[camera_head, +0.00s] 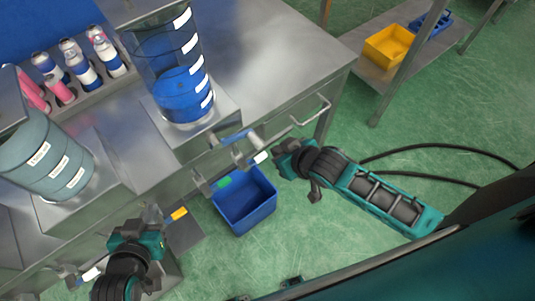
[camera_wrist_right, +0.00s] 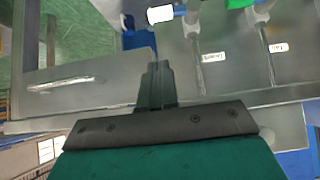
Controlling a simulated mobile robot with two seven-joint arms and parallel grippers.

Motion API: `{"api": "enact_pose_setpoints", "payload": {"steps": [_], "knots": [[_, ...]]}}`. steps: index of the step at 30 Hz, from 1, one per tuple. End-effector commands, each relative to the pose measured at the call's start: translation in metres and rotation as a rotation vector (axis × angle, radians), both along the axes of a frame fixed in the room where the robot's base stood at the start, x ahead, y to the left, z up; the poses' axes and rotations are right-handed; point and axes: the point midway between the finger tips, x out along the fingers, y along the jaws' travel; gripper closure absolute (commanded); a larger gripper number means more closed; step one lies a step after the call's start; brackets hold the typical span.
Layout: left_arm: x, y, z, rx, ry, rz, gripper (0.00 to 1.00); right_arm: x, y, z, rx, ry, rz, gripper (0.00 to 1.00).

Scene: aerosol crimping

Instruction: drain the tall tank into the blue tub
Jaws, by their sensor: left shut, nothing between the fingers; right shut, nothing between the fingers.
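The tall tank (camera_head: 168,50) is a clear cylinder with white label strips, standing on a metal block on the bench. Blue liquid (camera_head: 184,94) fills its lower part. The blue tub (camera_head: 246,203) is on the floor below the bench front. A white-tipped valve handle (camera_head: 260,157) sticks out from the bench front below the tank. It also shows in the right wrist view (camera_wrist_right: 160,14). A green-tipped handle (camera_head: 223,182) is left of it. My right gripper (camera_head: 276,147) is shut and empty, just right of the white handle; in the wrist view its fingertips (camera_wrist_right: 158,68) look apart from it. My left gripper (camera_head: 150,214) is shut and empty near a yellow-tipped handle (camera_head: 179,213).
A wider grey-blue tank (camera_head: 45,160) stands at left. A rack holds several spray cans (camera_head: 75,62). A metal drawer handle (camera_head: 311,112) juts out above my right gripper. A yellow bin (camera_head: 389,46) sits on a side shelf. The green floor right of the tub is largely open.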

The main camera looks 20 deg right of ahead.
Motion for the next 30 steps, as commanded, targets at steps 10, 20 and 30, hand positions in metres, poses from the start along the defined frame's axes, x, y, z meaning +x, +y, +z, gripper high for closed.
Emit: {"api": "enact_pose_setpoints", "payload": {"steps": [10,20,30], "knots": [[0.002,0.0,-0.008,-0.001,-0.004,0.0,1.0,0.04,0.015,-0.044,0.001,-0.002,0.001,1.0],[0.003,0.0,-0.02,0.0,-0.006,-0.001,1.0,0.046,0.017,-0.084,0.001,0.0,0.001,1.0],[0.002,0.0,-0.02,0.0,-0.005,0.0,1.0,0.045,0.017,-0.088,0.001,-0.001,0.001,1.0]]}}
